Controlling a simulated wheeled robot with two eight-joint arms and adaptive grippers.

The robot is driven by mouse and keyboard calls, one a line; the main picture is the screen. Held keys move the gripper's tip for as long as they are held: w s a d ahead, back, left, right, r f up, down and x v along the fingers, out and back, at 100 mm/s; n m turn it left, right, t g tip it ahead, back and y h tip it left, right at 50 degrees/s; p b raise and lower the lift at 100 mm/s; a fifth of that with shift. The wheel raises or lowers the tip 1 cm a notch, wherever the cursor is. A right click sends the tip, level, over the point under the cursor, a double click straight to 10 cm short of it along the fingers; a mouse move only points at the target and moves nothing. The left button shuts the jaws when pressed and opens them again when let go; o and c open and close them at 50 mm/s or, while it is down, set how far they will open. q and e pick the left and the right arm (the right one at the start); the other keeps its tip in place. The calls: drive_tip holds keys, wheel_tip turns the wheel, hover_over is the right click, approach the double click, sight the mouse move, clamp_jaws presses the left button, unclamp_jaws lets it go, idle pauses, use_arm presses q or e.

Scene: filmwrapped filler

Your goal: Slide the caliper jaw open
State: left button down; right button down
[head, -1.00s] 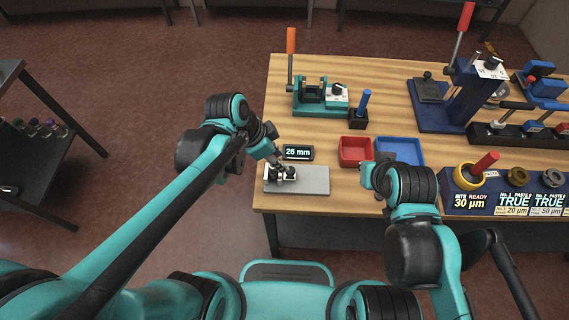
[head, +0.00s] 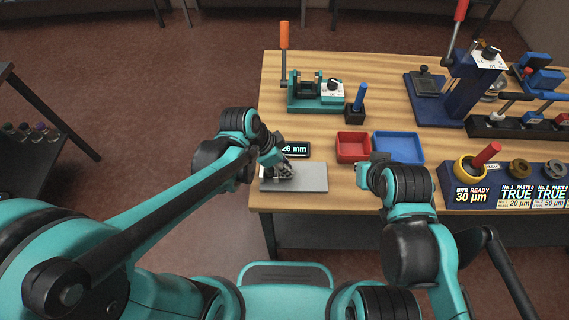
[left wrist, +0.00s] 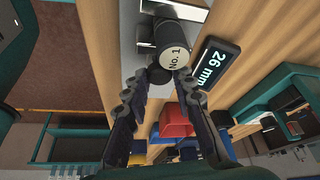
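The caliper's grey base plate (head: 308,178) lies at the table's front left, with a display (head: 295,149) reading 26 mm behind it. My left gripper (head: 284,170) is over the left end of the plate and hides most of the jaw there. In the left wrist view, a dark cylinder marked "No. 1" (left wrist: 172,57) lies just beyond the fingertips. The left fingers (left wrist: 161,82) stand apart, with a small dark round part between or just past their tips; contact cannot be told. My right gripper (head: 366,172) hangs near the table's front edge, its fingers too small to judge.
A red tray (head: 353,147) and a blue tray (head: 399,148) stand right of the display. A teal lever device (head: 316,93) and a black block with a blue handle (head: 356,105) are behind. A navy gauge stand (head: 505,192) is at right.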

use_arm(q)
drive_tip(key=shift+d, duration=3.05)
drive_tip(key=c, duration=1.6)
unclamp_jaws()
drive_tip(key=shift+o, duration=0.2)
drive_tip(key=v, duration=1.2)
drive_tip(key=shift+a, duration=0.15)
drive_tip(key=shift+s, duration=0.1)
